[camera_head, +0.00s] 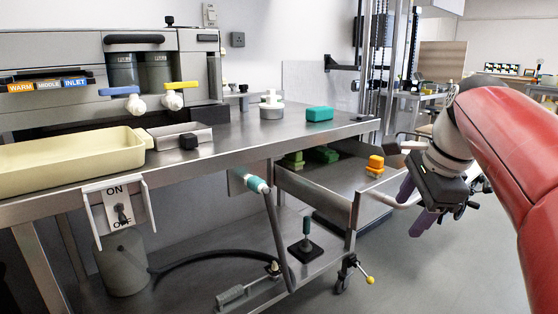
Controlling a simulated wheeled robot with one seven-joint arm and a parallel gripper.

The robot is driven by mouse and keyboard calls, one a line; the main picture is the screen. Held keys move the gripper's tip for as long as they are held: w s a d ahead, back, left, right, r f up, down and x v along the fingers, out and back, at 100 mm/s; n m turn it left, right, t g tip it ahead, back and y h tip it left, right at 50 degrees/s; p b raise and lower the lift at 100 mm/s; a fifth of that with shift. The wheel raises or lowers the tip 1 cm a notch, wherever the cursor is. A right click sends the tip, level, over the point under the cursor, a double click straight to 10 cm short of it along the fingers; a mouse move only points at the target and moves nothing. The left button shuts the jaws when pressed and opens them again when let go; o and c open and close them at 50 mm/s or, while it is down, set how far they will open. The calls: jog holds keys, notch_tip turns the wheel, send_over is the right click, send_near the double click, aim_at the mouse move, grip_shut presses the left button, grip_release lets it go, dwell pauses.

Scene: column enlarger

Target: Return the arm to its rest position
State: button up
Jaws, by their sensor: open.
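My red arm (515,140) comes in from the right edge and reaches toward the middle right.
The metal bench (240,135) bears a cream tray (70,160), a white round piece (271,105) and a teal block (319,114). Green blocks (322,155) and an orange block (375,164) lie in the drawer. A bucket (122,265) stands below. Floor at lower right is clear.

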jog(key=s+a+f+n, duration=0.4)
jog(key=s+f+n, duration=0.4)
jog(key=n, duration=0.1)
jog(key=s+a+f+n+t+h, duration=0.1)
jog(key=s+a+f+n, duration=0.3)
jog(key=s+f+n, duration=0.4)
jog(key=shift+f+n+t+p, duration=0.3)
jog(key=shift+f+n+p, duration=0.1)
jog(key=shift+f, duration=0.15)
